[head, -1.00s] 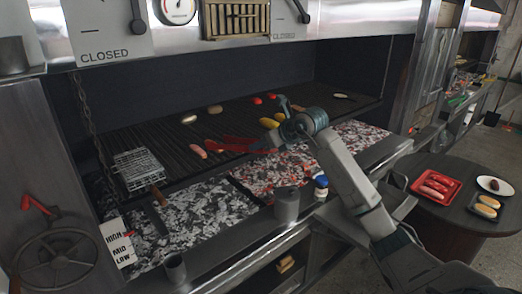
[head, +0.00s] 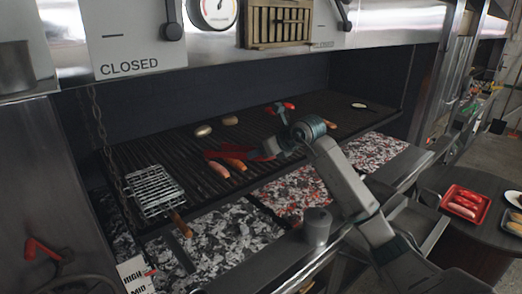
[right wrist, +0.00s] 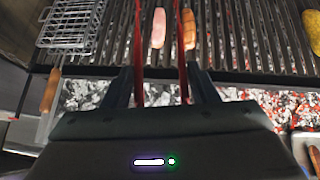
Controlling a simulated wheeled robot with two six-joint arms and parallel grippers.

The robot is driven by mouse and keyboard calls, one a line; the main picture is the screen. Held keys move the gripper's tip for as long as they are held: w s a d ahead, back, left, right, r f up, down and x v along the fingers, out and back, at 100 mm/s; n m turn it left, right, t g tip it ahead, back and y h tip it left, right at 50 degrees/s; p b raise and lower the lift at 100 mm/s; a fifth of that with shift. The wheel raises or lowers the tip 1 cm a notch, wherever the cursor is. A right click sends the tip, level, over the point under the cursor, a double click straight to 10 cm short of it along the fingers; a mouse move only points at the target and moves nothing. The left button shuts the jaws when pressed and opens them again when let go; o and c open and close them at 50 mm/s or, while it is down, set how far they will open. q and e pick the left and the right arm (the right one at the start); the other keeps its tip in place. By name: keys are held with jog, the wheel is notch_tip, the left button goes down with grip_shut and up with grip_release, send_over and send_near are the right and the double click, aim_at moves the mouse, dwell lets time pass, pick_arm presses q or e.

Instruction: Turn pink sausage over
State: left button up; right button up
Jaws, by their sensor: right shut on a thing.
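The pink sausage (head: 219,169) lies on the grill grate near its front. It also shows in the right wrist view (right wrist: 158,28), in the gap between the two arms of red tongs (right wrist: 137,45). A browned orange sausage (head: 235,164) lies just right of it, beside the right tong arm. My right gripper (head: 268,152) is shut on the red tongs, which also show in the head view (head: 215,154). The tong arms are spread apart. I cannot tell whether the tips touch a sausage. My left gripper is not in view.
A wire grill basket (head: 155,190) with a wooden handle sits left on the grate. Round items (head: 203,131) lie further back. Coals (head: 230,230) glow in front. A metal cup (head: 317,226) stands on the front ledge. A red tray (head: 466,203) sits on the side table.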

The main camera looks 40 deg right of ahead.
notch_tip(320, 180, down, 7)
jog(key=s+b, duration=0.1)
jog(key=b, duration=0.3)
jog(key=shift+w+d+f+b, duration=0.1)
jog(key=shift+w+f+b, duration=0.05)
jog(key=shift+f+b, duration=0.5)
pick_arm(q)
jog(key=f, duration=0.1)
jog(key=s+f, duration=0.1)
jog(key=f, duration=0.3)
jog(key=shift+s+d+f, duration=0.15)
jog(key=shift+s+d, duration=0.05)
jog(key=shift+d, duration=0.05)
pick_arm(e)
grip_shut()
